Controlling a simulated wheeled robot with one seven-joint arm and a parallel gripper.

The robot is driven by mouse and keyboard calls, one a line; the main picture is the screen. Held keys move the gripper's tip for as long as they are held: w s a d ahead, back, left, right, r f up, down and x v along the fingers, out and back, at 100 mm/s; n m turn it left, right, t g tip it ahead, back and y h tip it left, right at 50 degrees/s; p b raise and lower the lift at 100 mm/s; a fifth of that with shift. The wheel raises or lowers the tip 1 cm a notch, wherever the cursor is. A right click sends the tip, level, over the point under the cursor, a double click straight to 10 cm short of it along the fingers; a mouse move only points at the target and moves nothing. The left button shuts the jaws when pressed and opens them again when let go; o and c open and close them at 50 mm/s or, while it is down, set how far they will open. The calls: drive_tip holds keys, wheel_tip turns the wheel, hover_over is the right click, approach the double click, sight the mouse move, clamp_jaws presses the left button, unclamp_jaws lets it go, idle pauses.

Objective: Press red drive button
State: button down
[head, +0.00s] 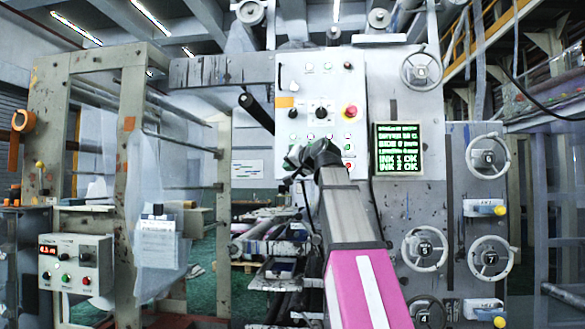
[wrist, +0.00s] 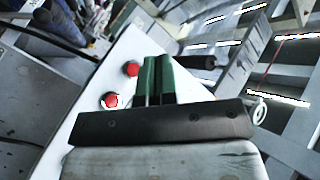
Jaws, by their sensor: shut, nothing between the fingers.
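A pale control panel (head: 322,92) stands upright on the machine in front of me. Two red buttons, an upper one (wrist: 131,68) and a lower one (wrist: 109,100), show left of the fingers on the white panel. I cannot tell whether the fingertips touch the panel.
A green text screen (head: 399,149) is right of the panel. Handwheels (head: 425,249) line the machine's right side. A black lever (head: 256,113) sticks out left of the panel. A separate control box (head: 75,262) with small red and green buttons stands far left.

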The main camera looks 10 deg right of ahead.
drive_tip(key=w+d, duration=0.2)
drive_tip(key=w, duration=0.6)
drive_tip(key=shift+w+d, duration=0.15)
drive_tip(key=shift+d, duration=0.2)
drive_tip(key=shift+w, duration=0.1)
idle(1.7)
drive_tip(key=shift+w+d, duration=0.15)
drive_tip(key=shift+w, duration=0.15)
drive_tip(key=shift+w+d, duration=0.15)
drive_tip(key=shift+w, duration=0.3)
idle(0.9)
idle(0.3)
drive_tip(key=shift+s+a, duration=0.3)
drive_tip(key=shift+s, duration=0.55)
drive_tip(key=shift+s+a, duration=0.25)
drive_tip(key=shift+s, duration=0.55)
drive_tip(key=shift+s+a, duration=0.25)
drive_tip(key=shift+s, duration=0.55)
drive_tip(key=shift+s+a, duration=0.25)
drive_tip(key=shift+s, duration=0.55)
